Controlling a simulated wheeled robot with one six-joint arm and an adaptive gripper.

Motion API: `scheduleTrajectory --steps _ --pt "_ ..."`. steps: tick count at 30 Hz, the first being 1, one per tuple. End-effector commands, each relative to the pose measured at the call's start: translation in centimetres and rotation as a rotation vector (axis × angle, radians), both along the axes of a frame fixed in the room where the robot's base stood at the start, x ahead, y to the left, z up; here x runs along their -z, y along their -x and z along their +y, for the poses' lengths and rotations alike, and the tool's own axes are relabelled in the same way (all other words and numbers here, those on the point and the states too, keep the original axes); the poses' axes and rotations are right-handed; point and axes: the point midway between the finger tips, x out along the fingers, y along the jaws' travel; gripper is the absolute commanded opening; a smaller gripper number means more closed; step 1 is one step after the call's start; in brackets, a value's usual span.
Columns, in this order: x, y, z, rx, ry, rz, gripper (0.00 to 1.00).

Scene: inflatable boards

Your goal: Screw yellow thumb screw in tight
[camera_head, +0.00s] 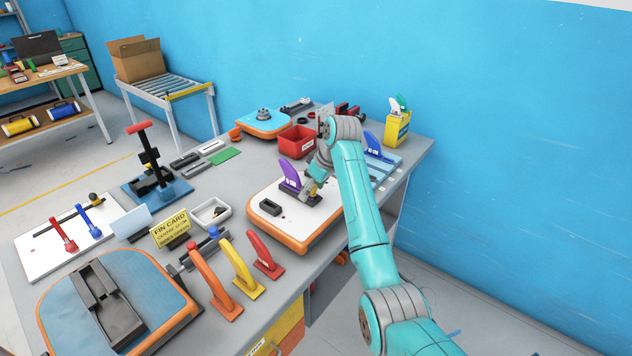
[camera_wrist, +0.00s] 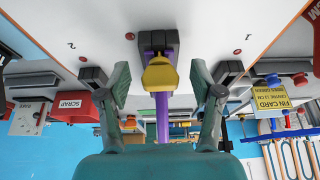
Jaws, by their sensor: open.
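The yellow thumb screw (camera_wrist: 160,74) is in the middle of the wrist view, at the end of a dark fin box (camera_wrist: 158,41). The purple fin (camera_head: 289,173) stands in that box on the white, orange-rimmed board (camera_head: 285,232); its purple edge (camera_wrist: 162,120) shows behind the screw in the wrist view. My gripper (camera_wrist: 160,84) is open, with one finger on each side of the screw and a visible gap to both. In the head view my gripper (camera_head: 311,188) is low over the board beside the fin and partly hides the screw. Thread depth is hidden.
Two other dark boxes (camera_wrist: 93,76) flank the middle one. A red bin (camera_head: 297,141) stands behind the board. Red, yellow and orange fins (camera_head: 240,264) stand at the front, near a yellow fin card (camera_head: 171,229). A blue fin (camera_head: 373,143) is behind my arm.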

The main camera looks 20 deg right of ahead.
Motion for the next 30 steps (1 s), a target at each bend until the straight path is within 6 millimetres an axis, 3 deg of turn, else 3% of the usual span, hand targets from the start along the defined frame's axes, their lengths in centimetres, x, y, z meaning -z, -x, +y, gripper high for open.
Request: scheduleTrajectory --steps 11,18,22,23,26,30 --pt "0.39 -0.14 0.11 0.0 0.001 -0.001 0.66" --pt "0.37 -0.14 0.11 0.0 0.001 -0.001 0.06" --pt "0.37 -0.14 0.11 0.0 0.001 -0.001 0.02" --pt "0.37 -0.14 0.11 0.0 0.0 -0.001 0.27" --pt "0.37 -0.14 0.1 0.0 0.0 -0.001 0.02" --pt "0.39 -0.13 0.13 0.017 0.0 0.0 0.0"
